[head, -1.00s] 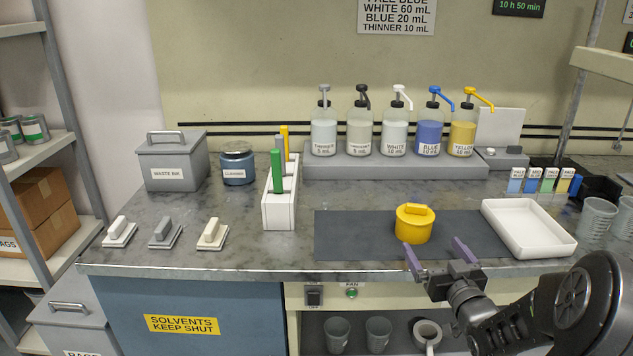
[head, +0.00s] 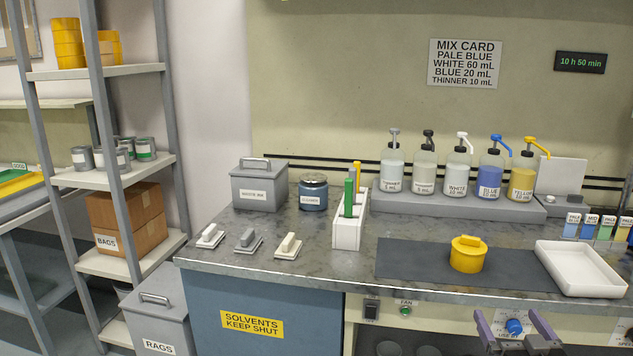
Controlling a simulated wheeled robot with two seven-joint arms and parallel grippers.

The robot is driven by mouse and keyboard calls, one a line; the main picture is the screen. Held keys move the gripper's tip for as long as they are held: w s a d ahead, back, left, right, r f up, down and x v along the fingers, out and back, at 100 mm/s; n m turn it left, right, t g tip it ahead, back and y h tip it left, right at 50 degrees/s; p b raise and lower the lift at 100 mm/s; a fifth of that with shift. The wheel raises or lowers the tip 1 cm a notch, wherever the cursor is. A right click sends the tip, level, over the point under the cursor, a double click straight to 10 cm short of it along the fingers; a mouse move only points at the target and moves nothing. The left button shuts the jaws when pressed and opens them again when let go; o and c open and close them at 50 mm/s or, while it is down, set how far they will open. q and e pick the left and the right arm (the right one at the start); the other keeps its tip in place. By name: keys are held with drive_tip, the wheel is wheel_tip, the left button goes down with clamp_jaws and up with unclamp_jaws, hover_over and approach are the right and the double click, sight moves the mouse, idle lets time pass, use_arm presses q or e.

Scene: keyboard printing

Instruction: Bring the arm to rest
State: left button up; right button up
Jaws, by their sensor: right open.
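My right gripper (head: 508,328) is at the bottom right of the head view, in front of the bench's front edge and below the benchtop. Its two purple fingers are spread apart with nothing between them. The rest of my right arm is out of the picture. A yellow lidded pot (head: 467,256) stands on the dark mat (head: 412,262), behind and above the gripper in the picture, apart from it. My left gripper is not in view.
A white tray (head: 581,270) lies right of the mat. Pump bottles stand on a grey riser (head: 408,203) at the back. A white rack (head: 348,233), a waste ink bin (head: 259,187) and several small handled blocks (head: 248,242) are on the left. Shelves (head: 128,172) stand farther left.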

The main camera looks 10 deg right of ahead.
drive_tip(key=s+a+f+g+y+p, duration=0.15)
drive_tip(key=a+f+g, duration=0.35)
drive_tip(key=a+f, duration=0.55)
drive_tip(key=s+a+f+g+y+p, duration=0.15)
drive_tip(key=a+f+g, duration=0.4)
drive_tip(key=f, duration=0.75)
drive_tip(key=s+a+f+g+y, duration=0.1)
drive_tip(key=s+a+f+g, duration=0.1)
drive_tip(key=s+a, duration=0.5)
drive_tip(key=s+a+f+g+y+p, duration=0.1)
drive_tip(key=s+a+f+g+y, duration=0.1)
drive_tip(key=s+a+f, duration=0.3)
drive_tip(key=s+a+f+g+y+p, duration=0.1)
drive_tip(key=s+a+f, duration=0.3)
drive_tip(key=s+a, duration=0.6)
drive_tip(key=shift+s+a+f+g+y, duration=0.15)
drive_tip(key=shift+a+f+g+y, duration=0.15)
drive_tip(key=shift+a+g, duration=0.5)
